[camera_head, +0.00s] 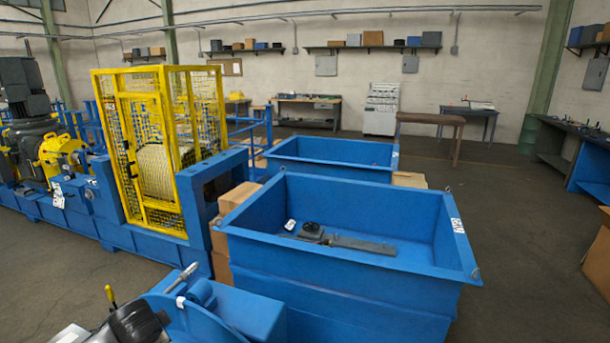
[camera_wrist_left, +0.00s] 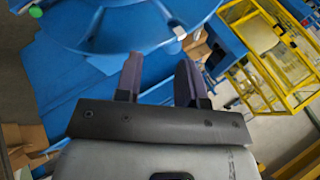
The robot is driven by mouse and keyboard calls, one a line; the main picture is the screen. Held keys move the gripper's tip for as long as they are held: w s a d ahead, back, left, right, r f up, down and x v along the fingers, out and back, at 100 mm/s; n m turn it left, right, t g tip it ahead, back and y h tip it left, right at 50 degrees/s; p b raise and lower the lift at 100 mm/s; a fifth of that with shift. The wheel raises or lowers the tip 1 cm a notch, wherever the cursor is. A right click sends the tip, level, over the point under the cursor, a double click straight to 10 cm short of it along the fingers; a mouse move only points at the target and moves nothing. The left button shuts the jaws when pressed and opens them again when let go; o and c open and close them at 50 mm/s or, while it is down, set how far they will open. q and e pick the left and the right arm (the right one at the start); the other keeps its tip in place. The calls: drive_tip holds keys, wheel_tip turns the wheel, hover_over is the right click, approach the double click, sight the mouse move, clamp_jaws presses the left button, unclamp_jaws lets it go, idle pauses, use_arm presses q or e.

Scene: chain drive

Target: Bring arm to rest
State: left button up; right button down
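My left gripper (camera_wrist_left: 160,76) shows in the left wrist view with its two dark fingers apart and nothing between them. Its fingertips point toward a large round blue machine part (camera_wrist_left: 135,25); I cannot tell the exact gap between them. In the head view I cannot make out the left gripper clearly. My right gripper is in neither view. The task names no object besides the arm.
A blue bin (camera_head: 345,262) with a few dark parts inside stands at front centre, with a second blue bin (camera_head: 330,174) behind. A yellow mesh cage (camera_head: 122,150) stands left on a blue frame. Blue machinery (camera_head: 250,313) is close at the bottom.

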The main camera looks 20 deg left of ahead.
use_arm(q)
drive_tip(key=s+d+f+m+t+h, duration=0.1)
drive_tip(key=s+d+t, duration=0.15)
drive_tip(key=d, duration=0.65)
drive_tip(key=s+d+t+h, duration=0.1)
drive_tip(key=s+d+t, duration=0.15)
drive_tip(key=d, duration=0.65)
drive_tip(key=s+d+f+n+g+h, duration=0.25)
drive_tip(key=s+d+f, duration=0.25)
drive_tip(key=s+f, duration=0.6)
drive_tip(key=s+d+f+n+g+h, duration=0.1)
drive_tip(key=s+d+f+g, duration=0.4)
drive_tip(key=s, duration=1)
wheel_tip(320, 180, up, 27)
drive_tip(key=t+p, duration=0.1)
drive_tip(key=p, duration=2.7)
drive_tip(key=shift+w+d+f, duration=0.15)
drive_tip(key=shift+w, duration=0.3)
